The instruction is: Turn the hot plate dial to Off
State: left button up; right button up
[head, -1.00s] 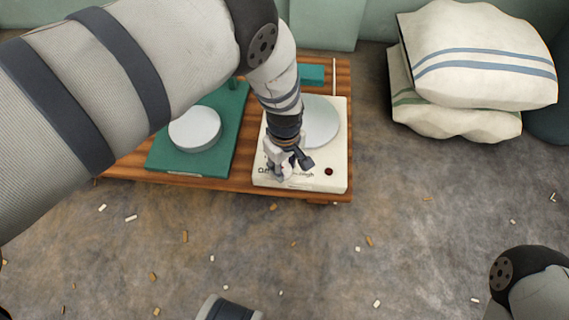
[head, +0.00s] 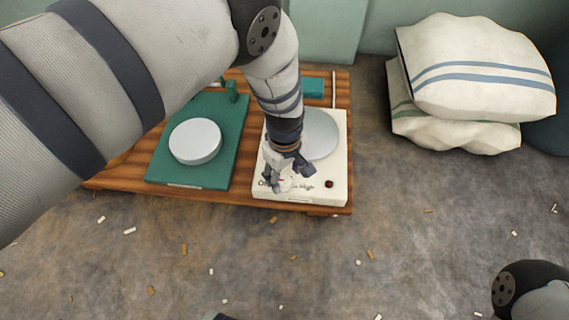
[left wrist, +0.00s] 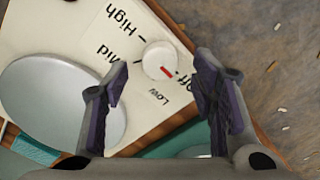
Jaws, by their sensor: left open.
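The white hot plate (head: 334,158) has a round pale grey heating disc (head: 320,133) and stands on the right of a wooden board. Its round white dial (left wrist: 158,57) with a short red mark shows in the left wrist view, with High, Mid, Low and Off printed around it. The red mark lies on the side of the dial toward Low and Off; I cannot tell exactly which it points at. My left gripper (head: 288,177) is open above the front of the plate. In the left wrist view its fingers (left wrist: 162,72) appear on either side of the dial, holding nothing.
A green device (head: 225,148) with a round grey top stands left of the hot plate on the wooden board (head: 120,178). A small dark red light (head: 329,184) is at the plate's front right. Stacked white sacks (head: 478,75) lie at right. Small bits litter the floor.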

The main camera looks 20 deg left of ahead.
aim_at(285, 181)
pick_arm(q)
notch_tip(285, 181, up, 9)
jog(key=shift+r, duration=0.15)
